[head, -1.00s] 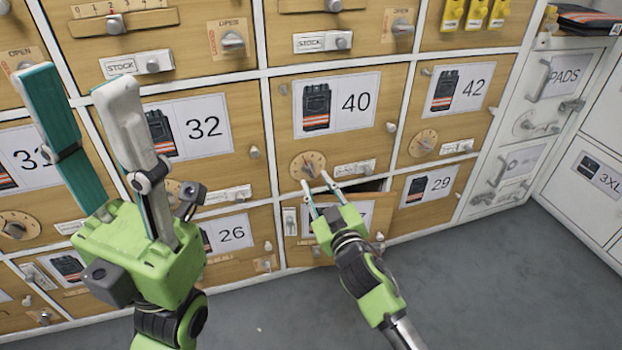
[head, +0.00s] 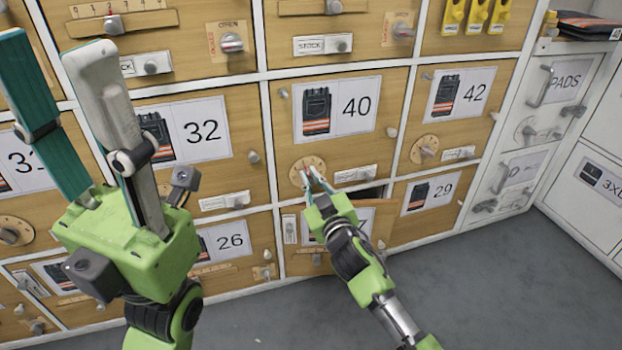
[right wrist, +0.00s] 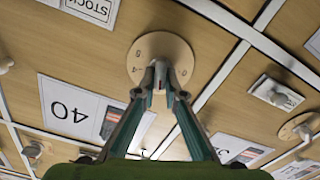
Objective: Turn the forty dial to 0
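The forty dial (head: 297,174) is a round tan plate with a small knob, at the lower left of the door marked 40 (head: 336,108). In the right wrist view the dial (right wrist: 183,58) faces me with numbers around its rim. My right gripper (head: 311,168) is at the dial, and its fingertips (right wrist: 160,74) are closed in on both sides of the pale knob (right wrist: 159,68). The fingers partly hide the knob, and I cannot read its exact setting. My left gripper (head: 48,45) is raised near the camera, open and empty.
Below door 40, a front (head: 350,222) stands ajar with a dark gap at its top, close under my right gripper. Door 42 (head: 463,95) has a similar dial (head: 424,149). A STOCK slider (head: 354,174) is right of the forty dial. Grey floor (head: 480,290) is clear.

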